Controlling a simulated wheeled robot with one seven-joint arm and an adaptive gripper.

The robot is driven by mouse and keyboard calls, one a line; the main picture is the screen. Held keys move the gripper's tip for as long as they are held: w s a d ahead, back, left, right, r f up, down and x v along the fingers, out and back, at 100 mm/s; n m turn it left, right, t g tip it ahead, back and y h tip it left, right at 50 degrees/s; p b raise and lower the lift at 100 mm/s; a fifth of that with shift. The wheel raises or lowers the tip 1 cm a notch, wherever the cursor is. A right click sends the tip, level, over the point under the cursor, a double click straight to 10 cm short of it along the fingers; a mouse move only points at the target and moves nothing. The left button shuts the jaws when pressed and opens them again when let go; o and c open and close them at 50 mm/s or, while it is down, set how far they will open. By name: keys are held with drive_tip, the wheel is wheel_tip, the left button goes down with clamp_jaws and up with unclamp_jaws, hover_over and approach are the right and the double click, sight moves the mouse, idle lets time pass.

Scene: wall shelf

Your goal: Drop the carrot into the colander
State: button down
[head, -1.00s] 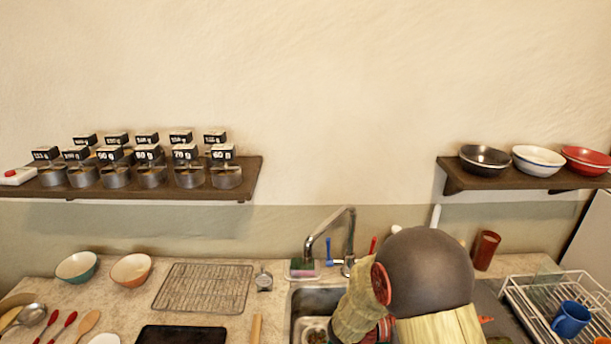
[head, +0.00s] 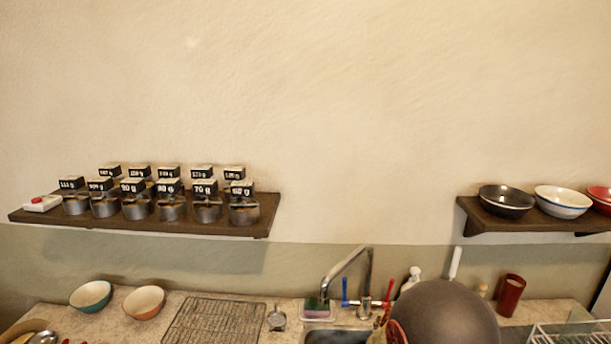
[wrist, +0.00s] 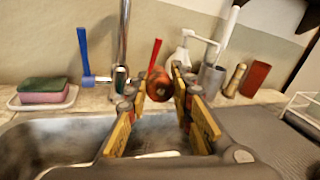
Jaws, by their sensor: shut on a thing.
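My gripper (wrist: 160,88) is in the wrist view, above the sink, with its yellow-sided fingers closed in around an orange-red rounded thing. This looks like the carrot (wrist: 158,84) seen end-on, held between the fingertips; its full length does not show. No colander can be made out clearly. A pale edge (wrist: 157,155) shows low in the sink between the fingers, but I cannot tell what it is.
The sink (wrist: 62,142) lies below my gripper. A red-brown cup (wrist: 255,78) is to the right. Wall shelves hold jars (head: 170,205) and bowls (head: 507,199).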

drive_tip(key=a, duration=0.1)
drive_tip(key=a+y, duration=0.1)
drive_tip(key=a+n, duration=0.1)
drive_tip(key=shift+s+f+t+y, duration=0.15)
drive_tip(key=shift+s+t+y, duration=0.1)
drive_tip(key=shift+t+y, duration=0.05)
idle(0.3)
